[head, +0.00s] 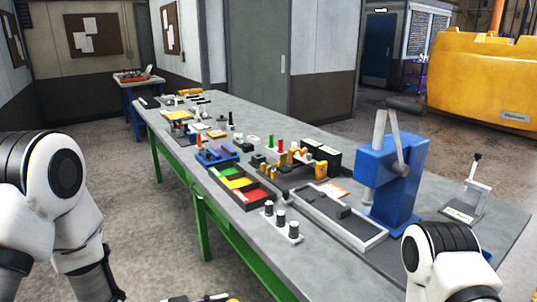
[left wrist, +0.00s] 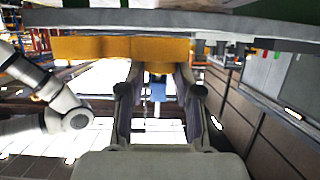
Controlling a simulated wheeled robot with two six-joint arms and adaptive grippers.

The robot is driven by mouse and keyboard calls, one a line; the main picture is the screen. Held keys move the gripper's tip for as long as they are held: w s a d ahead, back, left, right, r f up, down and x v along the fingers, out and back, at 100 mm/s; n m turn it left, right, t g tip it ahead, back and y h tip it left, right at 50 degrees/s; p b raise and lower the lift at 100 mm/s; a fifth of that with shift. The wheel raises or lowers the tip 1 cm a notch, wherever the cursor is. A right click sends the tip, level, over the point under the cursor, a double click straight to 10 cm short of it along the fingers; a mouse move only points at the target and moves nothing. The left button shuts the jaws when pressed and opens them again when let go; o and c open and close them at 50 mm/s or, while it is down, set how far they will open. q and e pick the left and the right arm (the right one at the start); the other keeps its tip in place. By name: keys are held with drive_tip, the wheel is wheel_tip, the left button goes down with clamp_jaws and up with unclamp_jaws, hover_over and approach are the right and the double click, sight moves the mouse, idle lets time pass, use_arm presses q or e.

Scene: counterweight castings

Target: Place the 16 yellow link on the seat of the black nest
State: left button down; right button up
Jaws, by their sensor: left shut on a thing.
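In the left wrist view a long yellow link (left wrist: 95,48) lies crosswise at the fingertips of my left gripper (left wrist: 160,72). The fingers are shut on it toward its right end. In the head view the left gripper itself cannot be made out clearly; only small pale and yellow bits show at the bottom edge. Dark fixtures stand on the bench, among them a dark tray (head: 283,183) with orange-yellow parts; I cannot tell which one is the black nest. My right gripper is out of view.
The long grey bench (head: 225,267) on green legs runs diagonally. On it stand a blue press (head: 398,180), a grey-rimmed tray (head: 375,243), a white block with black-topped pegs (head: 283,229) and red, yellow and green bins (head: 245,185). The bench's near edge is mostly clear.

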use_arm(q)
drive_tip(key=f+n+t, duration=0.1)
drive_tip(key=f+n+y, duration=0.1)
drive_tip(key=f, duration=0.1)
drive_tip(key=f+t+y, duration=0.1)
drive_tip(key=shift+w+a+f+n+t, duration=0.2)
drive_tip(key=shift+a+f+n+t, duration=0.1)
drive_tip(key=shift+n, duration=0.1)
drive_tip(key=w+a+n+t+y, duration=0.3)
drive_tip(key=w+a+n+y, duration=0.1)
drive_tip(key=a+n+y, duration=0.5)
drive_tip(key=shift+m, duration=0.4)
drive_tip(key=shift+s+a+f, duration=0.15)
drive_tip(key=shift+s+f, duration=0.85)
drive_tip(key=shift+f, duration=0.1)
drive_tip(key=shift+s+a+f, duration=0.1)
drive_tip(key=shift+s+f, duration=0.85)
drive_tip(key=shift+f, duration=0.1)
